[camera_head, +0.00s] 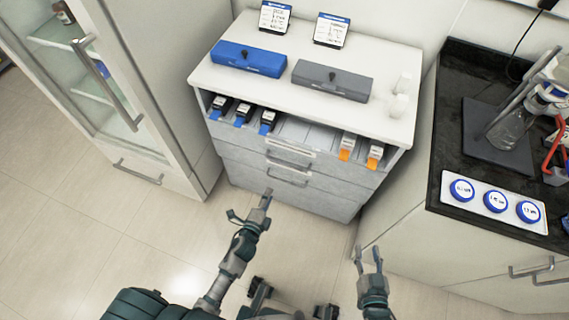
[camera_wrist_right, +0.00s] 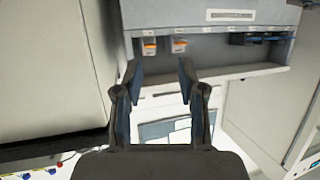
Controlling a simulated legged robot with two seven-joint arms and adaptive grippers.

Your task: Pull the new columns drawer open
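A white-topped cabinet (camera_head: 253,78) with grey drawer fronts stands ahead of me in the head view. Its upper drawer handle (camera_head: 288,160) and lower drawer handle (camera_head: 287,180) show on the front. I cannot read which drawer is the new columns one. My right gripper (camera_head: 368,255) is open and empty, right of the drawers. Its spread fingers also show in the right wrist view (camera_wrist_right: 158,80).
A blue case (camera_head: 249,58) and a grey case (camera_head: 332,80) lie on top. A black counter (camera_head: 435,160) stands right, a tall glazed cabinet (camera_head: 125,40) left. Floor between is clear.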

